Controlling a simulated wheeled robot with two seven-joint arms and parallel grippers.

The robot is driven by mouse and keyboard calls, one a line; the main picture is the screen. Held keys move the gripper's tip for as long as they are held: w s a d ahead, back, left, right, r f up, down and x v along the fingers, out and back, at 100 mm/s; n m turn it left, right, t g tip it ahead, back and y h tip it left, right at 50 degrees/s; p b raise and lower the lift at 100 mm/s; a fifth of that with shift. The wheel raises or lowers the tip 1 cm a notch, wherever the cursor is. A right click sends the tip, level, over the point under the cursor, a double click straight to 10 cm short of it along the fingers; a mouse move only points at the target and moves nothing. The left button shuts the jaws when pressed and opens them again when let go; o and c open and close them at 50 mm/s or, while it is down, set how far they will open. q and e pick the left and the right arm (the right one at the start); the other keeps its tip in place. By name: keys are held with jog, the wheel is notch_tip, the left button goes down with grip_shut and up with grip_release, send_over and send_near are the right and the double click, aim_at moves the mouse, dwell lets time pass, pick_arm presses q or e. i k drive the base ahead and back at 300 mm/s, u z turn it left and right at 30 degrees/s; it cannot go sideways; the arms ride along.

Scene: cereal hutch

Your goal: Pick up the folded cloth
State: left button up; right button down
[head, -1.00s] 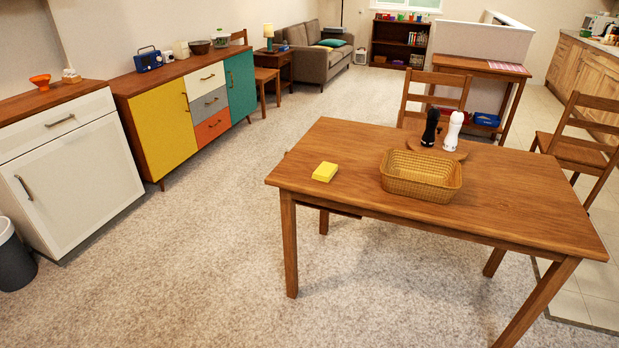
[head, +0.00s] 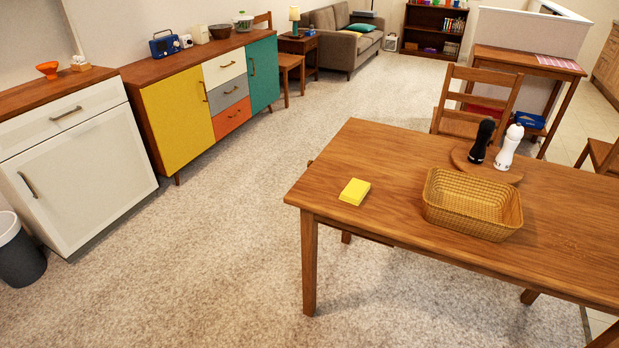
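A folded yellow cloth (head: 354,191) lies flat on the wooden table (head: 390,160), near its left end and close to the front edge. Nothing rests on the cloth. It is apart from the wicker basket to its right. Neither of my grippers shows in the head view.
A wicker basket (head: 473,203) stands on the table, with a black mill (head: 481,142) and a white mill (head: 508,148) on a round board behind it. A chair (head: 478,103) stands behind the table. Open carpet (head: 225,235) lies between the table and the cabinets at left.

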aim_at(355, 191)
jog(key=z, duration=0.25)
jog(key=i, duration=0.95)
jog(key=z, duration=0.7)
